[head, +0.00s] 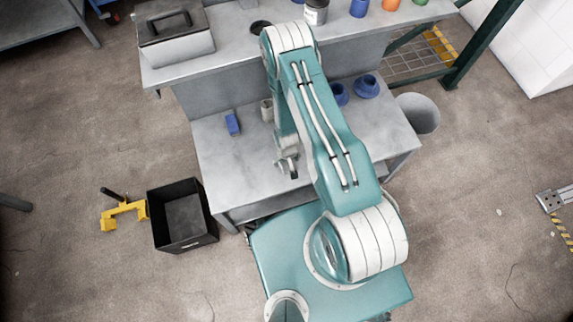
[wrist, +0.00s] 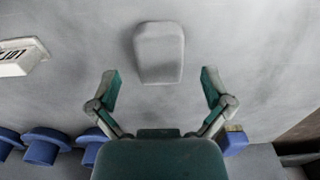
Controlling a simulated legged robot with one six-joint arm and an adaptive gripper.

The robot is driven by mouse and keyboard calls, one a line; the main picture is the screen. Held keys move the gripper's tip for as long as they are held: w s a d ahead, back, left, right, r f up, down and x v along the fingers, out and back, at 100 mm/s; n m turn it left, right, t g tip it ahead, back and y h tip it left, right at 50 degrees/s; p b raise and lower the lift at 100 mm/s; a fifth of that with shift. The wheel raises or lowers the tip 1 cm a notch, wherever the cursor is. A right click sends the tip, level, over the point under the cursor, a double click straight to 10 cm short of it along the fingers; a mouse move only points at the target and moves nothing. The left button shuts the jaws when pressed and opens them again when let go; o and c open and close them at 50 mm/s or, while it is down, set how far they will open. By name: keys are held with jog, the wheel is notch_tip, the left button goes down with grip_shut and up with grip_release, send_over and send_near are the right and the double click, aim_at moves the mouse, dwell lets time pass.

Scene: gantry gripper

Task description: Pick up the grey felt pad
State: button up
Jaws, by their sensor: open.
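The grey felt pad (wrist: 159,52) shows in the wrist view as a light grey block with rounded corners, lying on the grey bench top. My gripper (wrist: 160,82) is open, with one finger on each side below the pad in the picture. The gap between the fingers looks wider than the pad, and nothing is held. In the head view my gripper (head: 287,166) hangs over the lower bench, partly hidden by my arm. I cannot make out the pad there.
A blue block (head: 232,124) and a grey cylinder (head: 266,109) stand on the lower bench (head: 222,168). Blue parts (head: 366,87) sit at its right. The wrist view shows a white lettered item (wrist: 22,57) at left. A black bin (head: 182,216) stands on the floor.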

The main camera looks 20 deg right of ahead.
aim_at(287, 164)
jog(key=shift+f, duration=1.55)
jog(key=shift+c, duration=0.3)
jog(key=c, duration=1)
